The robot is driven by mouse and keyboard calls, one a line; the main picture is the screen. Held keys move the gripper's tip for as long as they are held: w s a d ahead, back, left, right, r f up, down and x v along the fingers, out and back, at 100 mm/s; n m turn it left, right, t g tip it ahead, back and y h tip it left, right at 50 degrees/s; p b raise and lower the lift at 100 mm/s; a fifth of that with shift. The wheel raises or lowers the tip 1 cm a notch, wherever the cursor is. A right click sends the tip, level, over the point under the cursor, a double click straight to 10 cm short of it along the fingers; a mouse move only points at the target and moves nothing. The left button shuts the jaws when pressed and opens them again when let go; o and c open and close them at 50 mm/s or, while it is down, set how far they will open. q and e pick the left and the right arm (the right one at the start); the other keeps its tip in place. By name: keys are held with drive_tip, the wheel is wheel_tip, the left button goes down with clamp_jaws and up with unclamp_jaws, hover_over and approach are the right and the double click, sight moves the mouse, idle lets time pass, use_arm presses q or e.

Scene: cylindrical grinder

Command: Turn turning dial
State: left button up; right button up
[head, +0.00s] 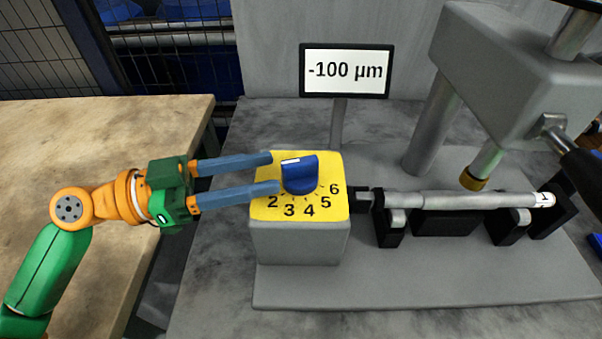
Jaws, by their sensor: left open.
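The turning dial (301,176) is a blue knob with a white mark, on the yellow top of a grey box (298,242). The numbers 2 to 6 show around its near and right side. The white mark is at the knob's far left edge. My left gripper (275,172) comes in from the left with its two blue-grey fingers apart. Its fingertips are over the left part of the yellow face, just left of the knob. They cover part of the scale there. I cannot tell whether a fingertip touches the knob. My right gripper is not in view.
A display (346,71) behind the box reads -100 µm. Right of the box, a grey shaft (460,200) lies on black supports below a grey machine head (520,75). A wooden table (60,150) is at the left, with a wire fence (45,50) behind it.

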sight(302, 174)
use_arm(q)
drive_tip(key=p+x, duration=0.2)
drive_tip(key=x, duration=0.1)
drive_tip(key=r+p+x, duration=0.1)
drive_tip(key=x, duration=0.1)
drive_tip(key=shift+s+d, duration=0.25)
drive_tip(key=shift+s, duration=0.1)
drive_tip(key=shift+w+d+f, duration=0.2)
drive_tip(key=shift+d+f, duration=0.05)
drive_tip(key=shift+d, duration=0.25)
clamp_jaws()
